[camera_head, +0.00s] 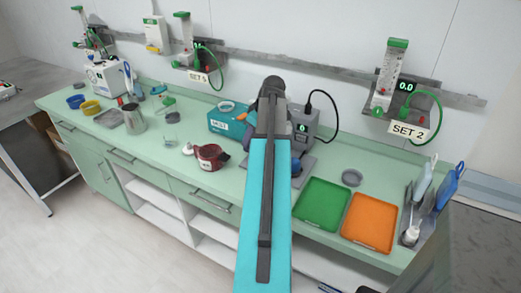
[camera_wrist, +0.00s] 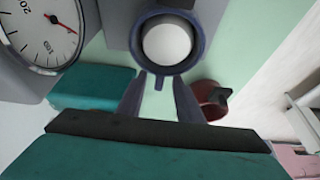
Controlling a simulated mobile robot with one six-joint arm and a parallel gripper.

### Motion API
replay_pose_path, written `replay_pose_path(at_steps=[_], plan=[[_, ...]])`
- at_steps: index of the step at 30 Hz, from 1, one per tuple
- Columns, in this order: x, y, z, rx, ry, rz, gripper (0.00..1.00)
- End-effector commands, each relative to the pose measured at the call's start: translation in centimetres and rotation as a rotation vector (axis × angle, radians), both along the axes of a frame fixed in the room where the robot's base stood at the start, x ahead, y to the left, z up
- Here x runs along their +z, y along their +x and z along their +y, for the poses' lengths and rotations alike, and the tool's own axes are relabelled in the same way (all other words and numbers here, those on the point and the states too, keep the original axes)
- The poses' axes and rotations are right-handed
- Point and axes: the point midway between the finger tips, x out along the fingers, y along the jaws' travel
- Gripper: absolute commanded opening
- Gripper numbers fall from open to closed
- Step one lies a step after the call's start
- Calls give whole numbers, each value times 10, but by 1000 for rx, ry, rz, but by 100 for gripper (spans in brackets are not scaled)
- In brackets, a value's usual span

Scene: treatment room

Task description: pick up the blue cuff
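In the wrist view the blue cuff (camera_wrist: 168,71) is a dark blue ring around a pale round thing, close in front of my gripper (camera_wrist: 160,92). Two short tabs on the cuff point toward the fingers. My fingers stand apart with green counter showing between them. Their tips are near the tabs; I cannot tell whether they touch. In the head view my arm hides the gripper and most of that spot, and only a small blue part (camera_head: 296,165) shows beside the arm.
A grey device (camera_head: 302,122) stands behind my arm, with a teal box (camera_head: 230,122) and dark red cup (camera_head: 209,156) to the left. Green (camera_head: 322,204) and orange (camera_head: 369,222) trays lie right. A dial gauge (camera_wrist: 40,30) is close in the wrist view.

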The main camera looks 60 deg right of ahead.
Motion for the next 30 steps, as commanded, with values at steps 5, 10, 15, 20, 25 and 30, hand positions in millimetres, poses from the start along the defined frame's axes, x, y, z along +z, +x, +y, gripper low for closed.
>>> replay_pose_path(at_steps=[5,10,15,20,25,30], plan=[[-15,7,0,0,1,1,33],[-23,10,0,0,0,0,33],[-23,9,-1,0,-1,0,33],[-23,9,-1,-1,-1,0,33],[-23,9,-1,-1,-1,0,33],[-23,9,-1,-1,-1,0,14]])
